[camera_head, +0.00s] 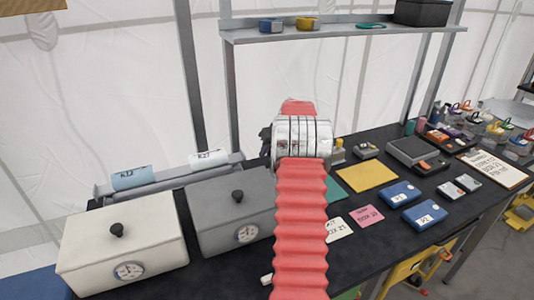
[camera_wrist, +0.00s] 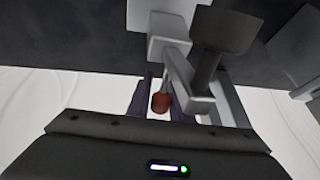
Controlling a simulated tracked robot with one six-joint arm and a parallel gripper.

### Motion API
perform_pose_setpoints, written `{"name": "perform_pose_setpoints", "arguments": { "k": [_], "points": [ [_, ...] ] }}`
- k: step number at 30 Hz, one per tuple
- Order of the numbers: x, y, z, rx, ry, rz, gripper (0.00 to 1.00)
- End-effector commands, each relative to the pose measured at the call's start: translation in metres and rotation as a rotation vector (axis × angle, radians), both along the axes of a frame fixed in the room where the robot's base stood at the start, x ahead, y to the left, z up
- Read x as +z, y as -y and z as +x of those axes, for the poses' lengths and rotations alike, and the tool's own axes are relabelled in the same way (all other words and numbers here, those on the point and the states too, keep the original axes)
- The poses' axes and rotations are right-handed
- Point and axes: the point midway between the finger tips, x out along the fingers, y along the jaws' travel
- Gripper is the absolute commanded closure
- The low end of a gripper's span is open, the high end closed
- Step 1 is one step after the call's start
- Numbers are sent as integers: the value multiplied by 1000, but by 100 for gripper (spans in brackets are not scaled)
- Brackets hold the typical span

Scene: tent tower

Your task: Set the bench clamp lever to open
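In the wrist view, the grey bench clamp (camera_wrist: 178,68) stands at the dark bench, with a dark round-ended post (camera_wrist: 222,35) on its right. Its lever has a thin stem and a red knob (camera_wrist: 160,103). My gripper (camera_wrist: 161,97) has one dark finger on each side of the knob. The gaps between fingers and knob look very small, and I cannot tell whether the fingers touch it. In the head view, my red-sleeved arm covers the middle of the bench and hides the clamp and most of my gripper.
A white box (camera_head: 85,245) and a grey box (camera_head: 215,212), both with dials, stand left of my arm. To the right are a yellow sheet (camera_head: 366,176), blue cases (camera_head: 400,194) and several small items. A shelf (camera_head: 345,32) spans above the bench.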

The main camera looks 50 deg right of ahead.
Motion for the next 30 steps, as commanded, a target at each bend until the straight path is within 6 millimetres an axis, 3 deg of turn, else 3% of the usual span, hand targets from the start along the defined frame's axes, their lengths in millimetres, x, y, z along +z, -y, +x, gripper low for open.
{"name": "perform_pose_setpoints", "arguments": {
  "k": [6,17,23,30],
  "points": [
    [-1,-1,0,1,-2,3,65],
    [3,-1,-3,2,-2,3,65],
    [21,-2,-13,0,-1,3,65],
    [57,-5,-32,1,-1,2,65]
  ]
}}
